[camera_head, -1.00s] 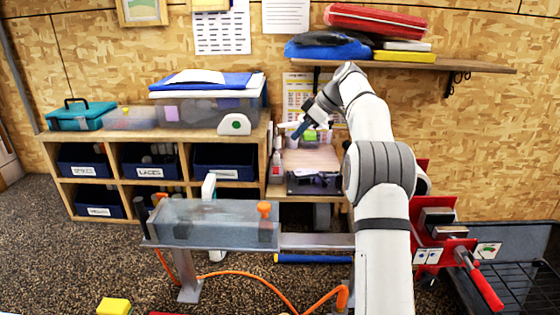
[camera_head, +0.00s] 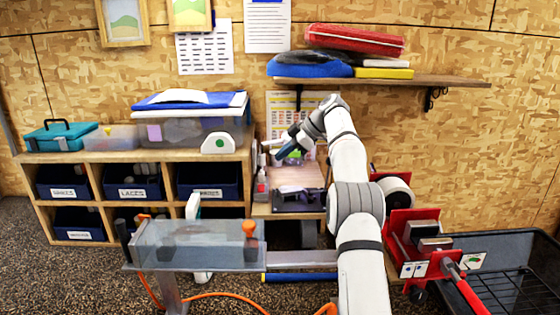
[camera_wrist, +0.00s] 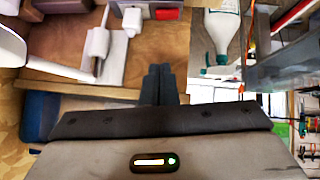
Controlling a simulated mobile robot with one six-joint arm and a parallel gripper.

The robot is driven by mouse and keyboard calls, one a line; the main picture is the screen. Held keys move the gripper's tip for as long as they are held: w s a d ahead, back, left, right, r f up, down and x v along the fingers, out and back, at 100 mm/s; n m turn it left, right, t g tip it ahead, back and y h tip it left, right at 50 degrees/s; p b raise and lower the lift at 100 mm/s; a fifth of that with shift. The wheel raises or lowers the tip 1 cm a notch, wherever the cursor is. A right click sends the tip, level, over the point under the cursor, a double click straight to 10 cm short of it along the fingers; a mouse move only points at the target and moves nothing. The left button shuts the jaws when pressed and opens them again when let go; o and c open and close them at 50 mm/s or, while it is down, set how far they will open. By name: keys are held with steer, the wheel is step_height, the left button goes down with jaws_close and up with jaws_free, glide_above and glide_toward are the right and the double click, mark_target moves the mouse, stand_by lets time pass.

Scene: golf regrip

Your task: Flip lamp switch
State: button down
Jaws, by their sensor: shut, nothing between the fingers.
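My gripper (camera_head: 286,153) is above the low bench section right of the cubby shelf. In the wrist view its dark fingers (camera_wrist: 159,84) are shut together and empty. A small white fitting with a red block (camera_wrist: 166,13) shows at the top of the wrist view, beyond the fingertips and apart from them. It may be the switch, but I cannot tell for sure. A white curved piece (camera_wrist: 10,45) at the left edge may be part of a lamp. No lamp is clearly recognisable in the head view, where my arm and gripper cover part of that bench.
A white bottle (camera_wrist: 221,32) stands right of the fingers; the wooden bench top (camera_head: 296,177) lies below my gripper. A wall shelf (camera_head: 390,81) with cases is above. A clear tank (camera_head: 197,245) stands in front, and a red rack (camera_head: 414,236) is at the right.

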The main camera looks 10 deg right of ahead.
glide_above(258, 185)
steer(key=s+d, duration=0.2)
steer(key=d, duration=0.1)
steer(key=f, duration=0.5)
steer(key=shift+w+a+f, duration=0.1)
steer(key=shift+w+a, duration=0.15)
steer(key=f, duration=0.1)
steer(key=f+p, duration=0.1)
steer(key=f, duration=0.1)
steer(key=shift+w+d+f, duration=0.1)
steer(key=shift+w+f, duration=0.05)
steer(key=shift+w, duration=0.15)
steer(key=shift+f, duration=0.45)
